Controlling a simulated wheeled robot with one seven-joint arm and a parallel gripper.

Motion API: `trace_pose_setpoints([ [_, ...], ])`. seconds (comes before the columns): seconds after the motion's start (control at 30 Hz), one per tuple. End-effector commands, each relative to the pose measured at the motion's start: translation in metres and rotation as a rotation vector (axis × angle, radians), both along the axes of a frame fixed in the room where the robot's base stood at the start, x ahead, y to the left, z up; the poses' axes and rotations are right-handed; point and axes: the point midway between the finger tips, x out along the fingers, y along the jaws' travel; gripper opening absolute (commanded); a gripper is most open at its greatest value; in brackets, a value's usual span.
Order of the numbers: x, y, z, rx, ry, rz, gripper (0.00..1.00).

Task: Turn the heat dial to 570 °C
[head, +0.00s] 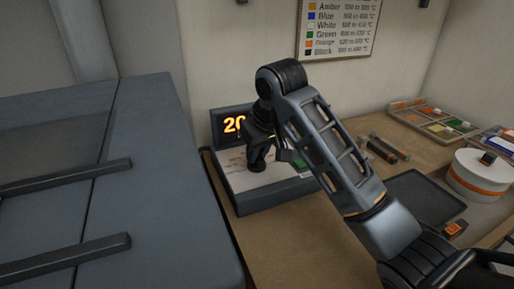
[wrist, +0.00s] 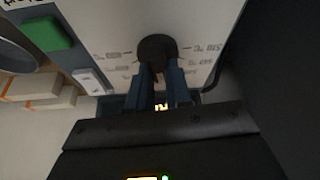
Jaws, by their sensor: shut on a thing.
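The control box (head: 240,190) stands on the bench with a pale sloping face. Its display (head: 232,124) glows orange; "20" can be read and my arm hides the rest. My gripper (head: 257,163) reaches down onto the face. In the wrist view, my gripper (wrist: 160,72) is shut on the dark round heat dial (wrist: 157,46). Small printed °C marks ring the dial, too blurred to read fully. The dial's pointer cannot be made out. A green button (wrist: 46,34) and a small white switch (wrist: 92,81) sit on the box to the left in the wrist view.
A large grey kiln-like cabinet (head: 150,150) with bar handles (head: 70,258) fills the left. On the bench (head: 290,225) are a dark tray (head: 425,195), a white round container (head: 475,175) and colour sample trays (head: 430,118). A colour-temperature chart (head: 340,25) hangs on the wall.

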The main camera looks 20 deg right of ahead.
Motion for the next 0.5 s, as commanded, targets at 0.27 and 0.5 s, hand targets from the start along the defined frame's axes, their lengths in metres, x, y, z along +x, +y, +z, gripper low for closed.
trace_pose_setpoints([
  [0.27,0.0001,-0.0005,0.003,0.001,0.0,0.19,0.0],
  [0.5,0.0004,-0.0007,0.0022,0.0,0.0,0.321,0.0],
])
